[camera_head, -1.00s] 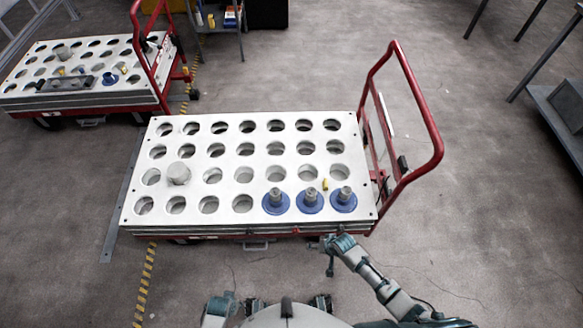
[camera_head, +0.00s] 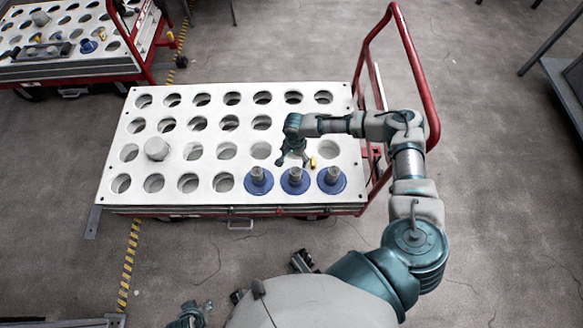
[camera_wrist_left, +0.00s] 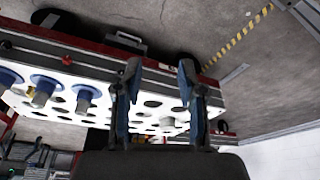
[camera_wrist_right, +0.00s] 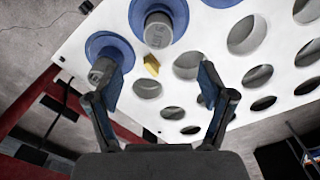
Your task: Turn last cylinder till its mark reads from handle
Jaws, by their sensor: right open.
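Three grey cylinders with blue flanges stand in the front row of the white holed plate (camera_head: 110,200): the left cylinder (camera_head: 258,180), the middle cylinder (camera_head: 295,178) and the right cylinder (camera_head: 331,178), closest to the red handle (camera_head: 420,70). My right gripper (camera_head: 292,158) is open and empty above the plate, just behind the middle cylinder. In the right wrist view its spread fingers (camera_wrist_right: 162,88) show with two flanged cylinders beyond; one cylinder (camera_wrist_right: 160,28) bears dark lettering, too small to read. My left gripper (camera_wrist_left: 160,85) is open and empty, in front of the cart's side.
A small yellow piece (camera_head: 313,162) lies on the plate behind the flanges. A plain grey cylinder (camera_head: 157,148) sits in a hole at left. A second cart (camera_head: 75,50) stands at upper left. A dark table (camera_head: 560,85) is at right.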

